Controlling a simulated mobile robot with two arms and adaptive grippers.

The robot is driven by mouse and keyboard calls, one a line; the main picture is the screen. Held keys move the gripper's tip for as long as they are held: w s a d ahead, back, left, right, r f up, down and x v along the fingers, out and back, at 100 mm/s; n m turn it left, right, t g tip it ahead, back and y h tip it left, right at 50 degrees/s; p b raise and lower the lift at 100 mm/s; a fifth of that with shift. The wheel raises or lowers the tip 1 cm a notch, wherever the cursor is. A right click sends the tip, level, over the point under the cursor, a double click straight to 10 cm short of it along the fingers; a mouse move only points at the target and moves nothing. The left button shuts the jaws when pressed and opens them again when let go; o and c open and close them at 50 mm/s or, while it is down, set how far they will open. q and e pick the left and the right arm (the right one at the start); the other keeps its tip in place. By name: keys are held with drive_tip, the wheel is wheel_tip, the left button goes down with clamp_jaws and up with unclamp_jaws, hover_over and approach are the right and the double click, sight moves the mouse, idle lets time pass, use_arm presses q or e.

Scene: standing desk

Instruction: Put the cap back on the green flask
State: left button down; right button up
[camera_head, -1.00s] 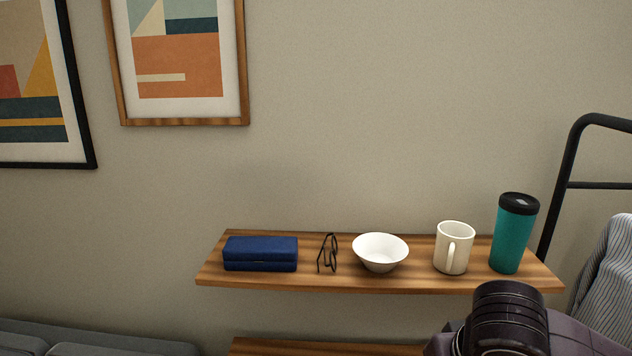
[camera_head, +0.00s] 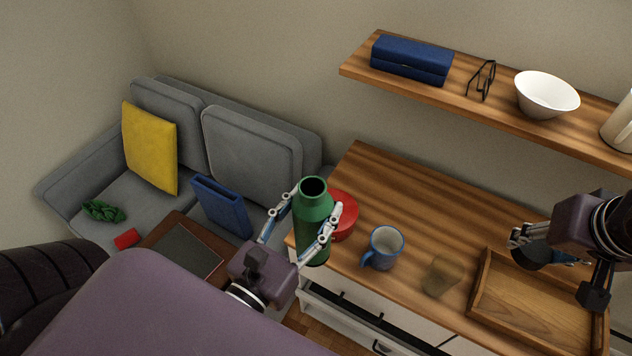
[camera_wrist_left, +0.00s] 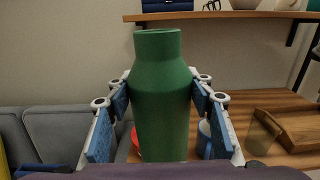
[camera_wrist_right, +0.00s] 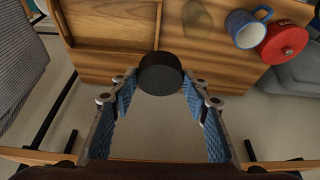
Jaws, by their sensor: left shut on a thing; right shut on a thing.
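The green flask (camera_head: 313,225) is upright with its mouth open and uncapped, near the left end of the desk. My left gripper (camera_head: 308,218) is shut around its body; the flask also fills the middle of the left wrist view (camera_wrist_left: 162,100). The black cap (camera_wrist_right: 160,85) is a short dark cylinder between the fingertips of my right gripper (camera_wrist_right: 160,92). In the head view my right gripper (camera_head: 537,246) holds the cap (camera_head: 532,257) above the tray at the right, well apart from the flask.
A red pot (camera_head: 343,212) is just behind the flask. A blue mug (camera_head: 383,247) and a see-through amber glass (camera_head: 442,276) stand between the flask and the wooden tray (camera_head: 483,288). A shelf (camera_head: 497,108) with a bowl (camera_head: 546,94) overhangs behind. A grey sofa (camera_head: 255,147) is left.

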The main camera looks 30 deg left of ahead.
use_arm(q)
drive_tip(key=w+d+m+g+h, duration=0.2)
drive_tip(key=d+m+h, duration=0.1)
drive_tip(key=d+h, duration=0.2)
drive_tip(key=w+d+r+m+g+h, duration=0.1)
drive_tip(key=w+d+m+g+h, duration=0.1)
drive_tip(key=d, duration=0.5)
drive_tip(key=w+m+h, duration=0.1)
drive_tip(key=m+h, duration=0.1)
drive_tip(key=h, duration=0.1)
drive_tip(key=shift+w+d, duration=0.25)
drive_tip(key=shift+d, duration=0.15)
drive_tip(key=shift+r, duration=0.1)
use_arm(e)
drive_tip(key=a+r+n+y, duration=0.1)
drive_tip(key=a+r+n, duration=0.3)
drive_tip(key=a, duration=0.3)
drive_tip(key=s+a+r+n+g+y, duration=0.1)
drive_tip(key=a+r+n, duration=0.3)
drive_tip(key=a, duration=0.4)
drive_tip(key=s+a+r+n+g+y, duration=0.1)
drive_tip(key=a+r+n, duration=0.3)
drive_tip(key=a, duration=0.4)
drive_tip(key=shift+a+r+y, duration=0.2)
drive_tip(key=shift+r+y, duration=0.2)
drive_tip(key=shift+r, duration=0.05)
drive_tip(key=shift+f, duration=2)
drive_tip(key=shift+s+d, duration=0.1)
drive_tip(key=shift+f, duration=0.85)
